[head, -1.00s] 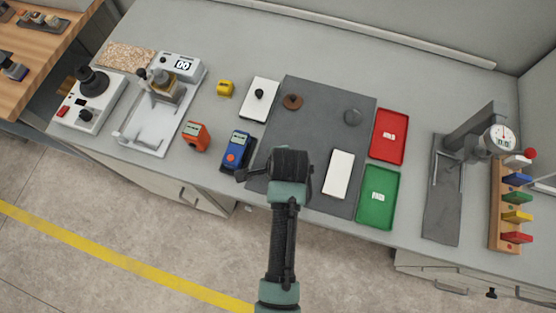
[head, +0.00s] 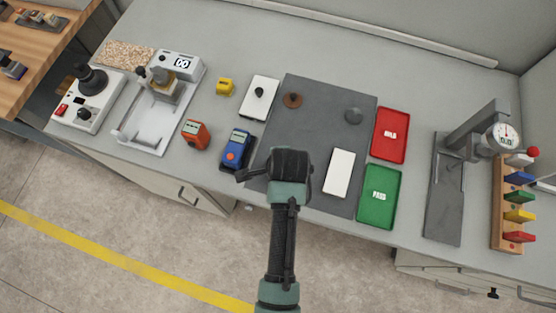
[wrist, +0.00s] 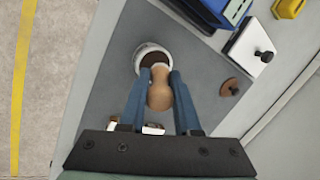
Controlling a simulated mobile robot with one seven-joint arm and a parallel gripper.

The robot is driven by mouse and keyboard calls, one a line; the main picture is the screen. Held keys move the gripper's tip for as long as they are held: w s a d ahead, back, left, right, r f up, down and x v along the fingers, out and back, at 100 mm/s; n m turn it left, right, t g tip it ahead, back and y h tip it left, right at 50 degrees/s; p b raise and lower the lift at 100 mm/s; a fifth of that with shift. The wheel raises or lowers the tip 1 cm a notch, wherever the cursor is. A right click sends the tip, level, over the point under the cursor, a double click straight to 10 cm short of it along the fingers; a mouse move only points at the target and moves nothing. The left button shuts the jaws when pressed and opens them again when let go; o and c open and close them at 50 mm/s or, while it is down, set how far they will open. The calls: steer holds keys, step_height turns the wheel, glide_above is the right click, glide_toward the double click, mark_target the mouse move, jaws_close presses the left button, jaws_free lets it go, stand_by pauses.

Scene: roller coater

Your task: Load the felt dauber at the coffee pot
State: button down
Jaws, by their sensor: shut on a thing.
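My gripper (wrist: 160,95) is shut on a pale wooden, rounded handle, which I take to be the felt dauber (wrist: 160,98). Beyond it in the wrist view is a round white pot (wrist: 140,50) with dark brown contents, which I take to be the coffee pot. The dauber overlaps the near rim of the pot in this view. Its felt end is hidden, so I cannot tell whether it touches the contents. In the head view my wrist (head: 290,165) covers the dauber and the pot, at the left front part of the grey mat (head: 315,130).
A blue meter (head: 237,150) stands close left of my wrist. On the mat are a brown knobbed disc (head: 293,100), a grey disc (head: 353,115) and a white tile (head: 339,173). Red (head: 390,135) and green (head: 379,196) trays lie to the right. The mat's middle is free.

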steer(key=shift+f, duration=0.7)
stand_by(1.6)
steer(key=shift+r, duration=0.15)
step_height(320, 180, up, 7)
steer(key=p, duration=0.7)
stand_by(0.9)
